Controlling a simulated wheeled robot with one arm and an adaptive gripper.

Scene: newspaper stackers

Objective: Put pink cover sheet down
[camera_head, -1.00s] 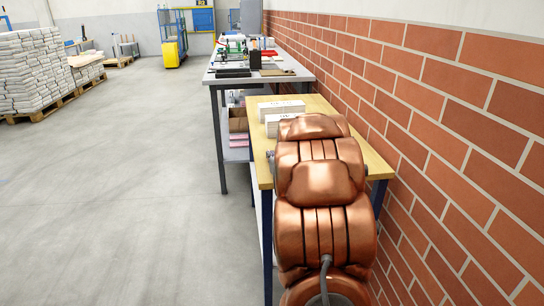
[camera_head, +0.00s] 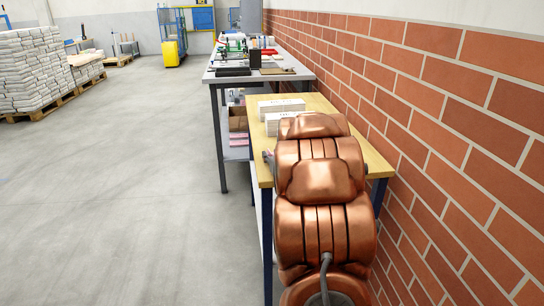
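The wooden-topped table (camera_head: 261,174) stands against the brick wall. Two white paper stacks, one farther back (camera_head: 281,105) and one nearer (camera_head: 282,118), lie on it. My copper-coloured arm covers much of the tabletop and the front of the nearer stack. My gripper is hidden behind the arm. A small grey part (camera_head: 268,158) shows at the arm's left side, too small to identify. Pink material (camera_head: 240,142) shows on the shelf under the grey table; I cannot tell whether it is the pink cover sheet. No pink sheet is clearly seen at my arm.
A grey table (camera_head: 225,79) with tools and boxes stands behind the wooden one. A brown carton (camera_head: 238,122) sits on its lower shelf. The brick wall (camera_head: 440,150) is close on the right. Clear floor (camera_head: 130,200) lies left. Pallet stacks (camera_head: 35,75) stand far left.

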